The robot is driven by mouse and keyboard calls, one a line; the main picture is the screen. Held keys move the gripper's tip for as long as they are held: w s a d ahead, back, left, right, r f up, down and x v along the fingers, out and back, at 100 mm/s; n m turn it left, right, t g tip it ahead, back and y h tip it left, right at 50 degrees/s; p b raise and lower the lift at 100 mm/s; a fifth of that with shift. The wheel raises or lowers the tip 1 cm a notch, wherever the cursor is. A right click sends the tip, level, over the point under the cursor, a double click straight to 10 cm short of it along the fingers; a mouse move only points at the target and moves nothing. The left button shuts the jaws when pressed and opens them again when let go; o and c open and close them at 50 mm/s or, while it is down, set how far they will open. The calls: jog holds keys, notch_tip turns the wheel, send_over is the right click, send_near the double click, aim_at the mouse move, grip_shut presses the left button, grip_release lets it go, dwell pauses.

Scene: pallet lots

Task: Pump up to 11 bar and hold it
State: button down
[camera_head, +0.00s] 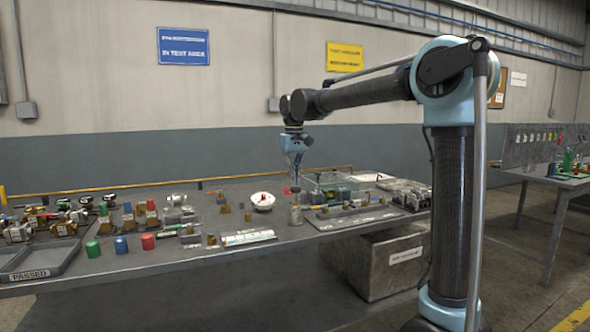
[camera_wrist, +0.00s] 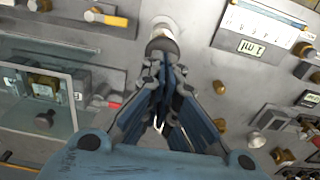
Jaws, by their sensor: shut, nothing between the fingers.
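My gripper (camera_head: 294,172) points down over the workbench, its fingers closed together with nothing visible between them. Below it in the head view stands a small upright grey metal cylinder (camera_head: 296,214). In the wrist view my fingertips (camera_wrist: 163,66) are close to a silver round-ended part (camera_wrist: 163,43), possibly that cylinder; whether they touch I cannot tell. A white round dial with red on it (camera_head: 263,200) sits left of the gripper; its reading is too small to tell. No pump handle can be clearly made out.
A clear-walled box (camera_head: 330,186) stands right of the gripper, close by. Red, blue and green caps (camera_head: 121,245) and a tray marked PASSED (camera_head: 32,273) are at the left. Several small brass and metal fittings crowd the bench (camera_head: 200,262).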

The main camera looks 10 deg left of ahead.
aim_at(294, 188)
jog(key=shift+f, duration=0.45)
jog(key=shift+f, duration=1.75)
notch_tip(294, 188, up, 14)
dwell(0.4)
